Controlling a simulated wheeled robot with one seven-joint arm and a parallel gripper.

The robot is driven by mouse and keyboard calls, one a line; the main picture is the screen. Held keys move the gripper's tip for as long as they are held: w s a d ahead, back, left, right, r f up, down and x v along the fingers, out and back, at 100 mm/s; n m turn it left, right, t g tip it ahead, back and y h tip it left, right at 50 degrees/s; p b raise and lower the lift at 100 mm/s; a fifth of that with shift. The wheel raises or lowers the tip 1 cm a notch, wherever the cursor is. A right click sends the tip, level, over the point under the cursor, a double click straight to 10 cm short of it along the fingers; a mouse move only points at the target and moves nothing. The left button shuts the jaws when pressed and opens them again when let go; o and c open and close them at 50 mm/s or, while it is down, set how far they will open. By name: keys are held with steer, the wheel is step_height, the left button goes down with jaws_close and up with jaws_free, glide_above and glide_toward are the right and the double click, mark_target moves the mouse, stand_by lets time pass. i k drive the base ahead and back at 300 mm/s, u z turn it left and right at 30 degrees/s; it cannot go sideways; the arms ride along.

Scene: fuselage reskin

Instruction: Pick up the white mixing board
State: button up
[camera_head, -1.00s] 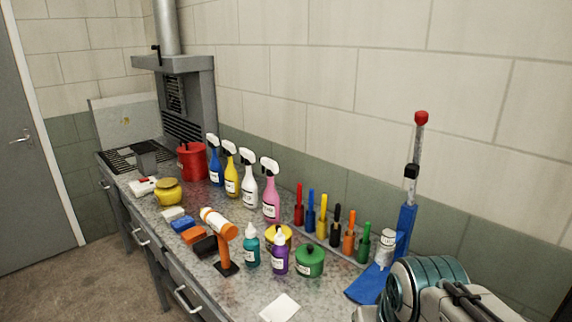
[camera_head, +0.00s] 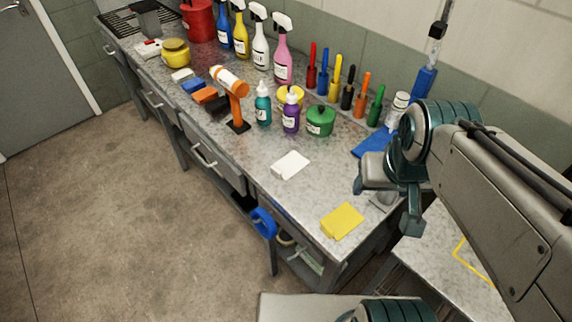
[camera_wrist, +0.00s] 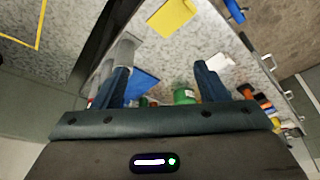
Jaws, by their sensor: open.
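The white mixing board (camera_head: 290,164) lies flat near the front edge of the metal bench, left of my gripper in the head view. It also shows in the wrist view (camera_wrist: 219,62), just past the tip of the right-hand finger. My gripper (camera_head: 387,203) is open and empty above the right end of the bench, its fingers pointing down. In the wrist view, the two dark blue fingers (camera_wrist: 163,85) stand wide apart with nothing held between them.
A yellow sheet (camera_head: 342,220) lies at the bench's near corner. A green pot (camera_head: 320,120), a purple bottle (camera_head: 291,112) and a teal bottle (camera_head: 263,105) stand behind the board. A blue cloth (camera_head: 372,143) lies to its right. Clear bench surrounds the board.

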mark_target(288, 166)
steer(key=z, duration=0.1)
steer(key=k, duration=0.85)
steer(key=u, duration=1.05)
steer(key=i, duration=0.75)
steer(key=u, duration=0.4)
